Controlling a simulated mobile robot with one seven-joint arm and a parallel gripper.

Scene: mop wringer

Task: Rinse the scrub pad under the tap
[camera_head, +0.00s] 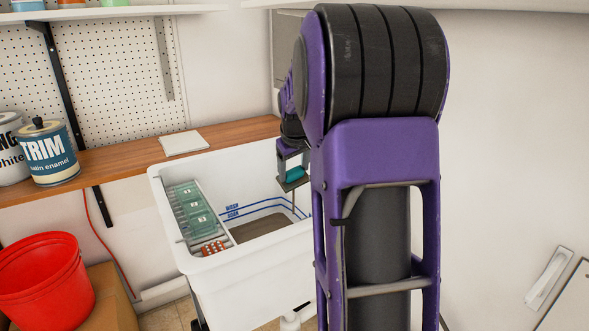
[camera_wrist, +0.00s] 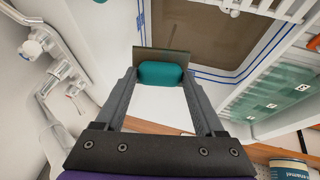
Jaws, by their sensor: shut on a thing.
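My gripper (camera_wrist: 162,78) is shut on the teal grip of the scrub pad (camera_wrist: 161,73). A flat olive-brown plate or pad shows just beyond the grip. In the head view the scrub pad (camera_head: 294,175) hangs over the back right of the white sink tub (camera_head: 270,270), above its rim. The tap (camera_wrist: 58,75), pale metal with a knob on the wall, is at the left of the wrist view. The pad is apart from it, to its right. In the head view my arm hides the tap. I see no clear water stream.
A rack with green numbered panels (camera_head: 190,205) sits along the tub's left side, with a red-orange item (camera_head: 213,248) at its front. A wooden shelf (camera_head: 110,160) holds paint cans (camera_head: 48,152) and a white tile (camera_head: 184,143). A red bucket (camera_head: 40,275) stands left.

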